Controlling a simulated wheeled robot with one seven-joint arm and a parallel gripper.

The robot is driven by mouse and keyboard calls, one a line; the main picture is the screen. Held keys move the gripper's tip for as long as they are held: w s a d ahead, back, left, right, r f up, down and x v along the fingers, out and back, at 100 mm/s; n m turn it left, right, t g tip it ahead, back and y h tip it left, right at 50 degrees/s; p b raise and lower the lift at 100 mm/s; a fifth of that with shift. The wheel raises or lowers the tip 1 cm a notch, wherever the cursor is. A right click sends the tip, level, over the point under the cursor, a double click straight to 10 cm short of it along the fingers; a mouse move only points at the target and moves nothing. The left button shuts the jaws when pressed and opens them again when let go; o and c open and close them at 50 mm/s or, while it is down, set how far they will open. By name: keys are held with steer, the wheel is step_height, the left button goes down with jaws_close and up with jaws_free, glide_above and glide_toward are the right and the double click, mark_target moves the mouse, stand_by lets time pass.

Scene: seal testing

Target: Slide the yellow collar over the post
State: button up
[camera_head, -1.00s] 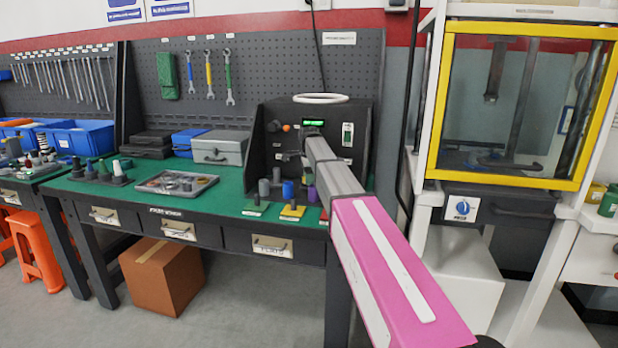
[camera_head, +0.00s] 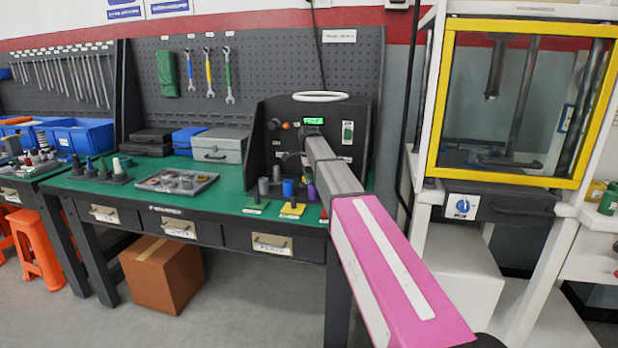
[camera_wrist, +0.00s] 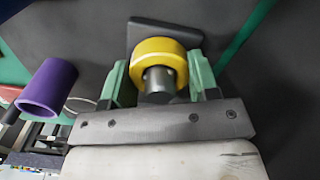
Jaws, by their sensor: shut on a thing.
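The yellow collar (camera_wrist: 158,50) is between the green fingers of my gripper (camera_wrist: 157,68) in the wrist view. The fingers are shut on it from both sides. A grey cylinder (camera_wrist: 158,80) shows at the collar's centre on the side near my wrist, and a dark block (camera_wrist: 150,31) shows just beyond the collar. I cannot tell whether this cylinder is the post, nor whether the collar is around it or only in front of it. In the head view my arm hides the collar and most of the gripper.
A purple cylinder (camera_wrist: 45,88) is left of my gripper in the wrist view, and at the green bench's (camera_head: 125,192) front edge (camera_head: 312,191) in the head view. Grey and blue cylinders (camera_head: 288,188) stand beside it. A parts tray (camera_head: 150,184) lies further left. A dark panel (camera_head: 270,110) stands behind.

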steer(key=o, duration=1.3)
steer(key=shift+f, duration=0.1)
steer(key=shift+r, duration=4.5)
